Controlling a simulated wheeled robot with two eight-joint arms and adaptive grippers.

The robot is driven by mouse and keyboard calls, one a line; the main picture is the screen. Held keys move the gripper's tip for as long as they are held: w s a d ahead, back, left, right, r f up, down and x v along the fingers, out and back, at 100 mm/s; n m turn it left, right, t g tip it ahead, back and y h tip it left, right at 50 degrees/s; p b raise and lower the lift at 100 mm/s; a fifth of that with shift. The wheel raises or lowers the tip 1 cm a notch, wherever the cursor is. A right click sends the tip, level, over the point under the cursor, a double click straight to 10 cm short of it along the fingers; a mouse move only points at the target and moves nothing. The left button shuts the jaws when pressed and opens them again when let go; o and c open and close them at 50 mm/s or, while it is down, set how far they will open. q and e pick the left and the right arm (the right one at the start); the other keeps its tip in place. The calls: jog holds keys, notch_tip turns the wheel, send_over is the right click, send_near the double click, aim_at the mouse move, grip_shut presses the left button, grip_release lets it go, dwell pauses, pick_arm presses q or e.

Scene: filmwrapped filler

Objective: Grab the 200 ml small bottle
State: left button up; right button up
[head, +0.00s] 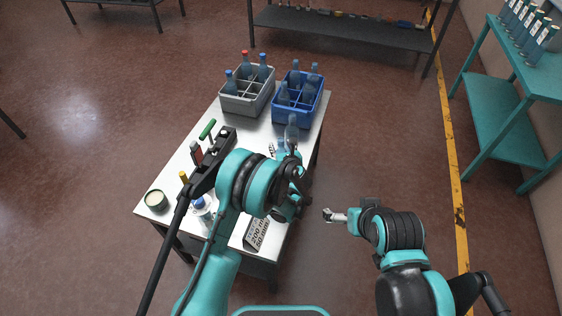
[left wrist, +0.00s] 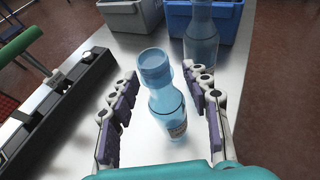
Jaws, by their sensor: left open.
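A small translucent blue bottle (left wrist: 166,104) stands between the spread fingers of my left gripper (left wrist: 163,108) in the left wrist view, with a visible gap on both sides. My left gripper is open. In the head view my left gripper (head: 283,156) is at the table's right side, and my own arm hides much of it. A taller blue bottle (left wrist: 202,38) stands just behind the small one; it also shows in the head view (head: 291,130). My right gripper (head: 334,215) is off the table to the right, empty, its finger opening too small to tell.
A grey crate (head: 232,104) and a blue crate (head: 296,118) with bottles stand at the table's far end. A dark tool rack (left wrist: 55,112) lies left of the small bottle. A labelled sign (head: 257,232) and a round tin (head: 156,199) are near the front.

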pick_arm(q)
jog(key=shift+r, duration=0.1)
grip_shut()
jog(key=shift+r, duration=0.1)
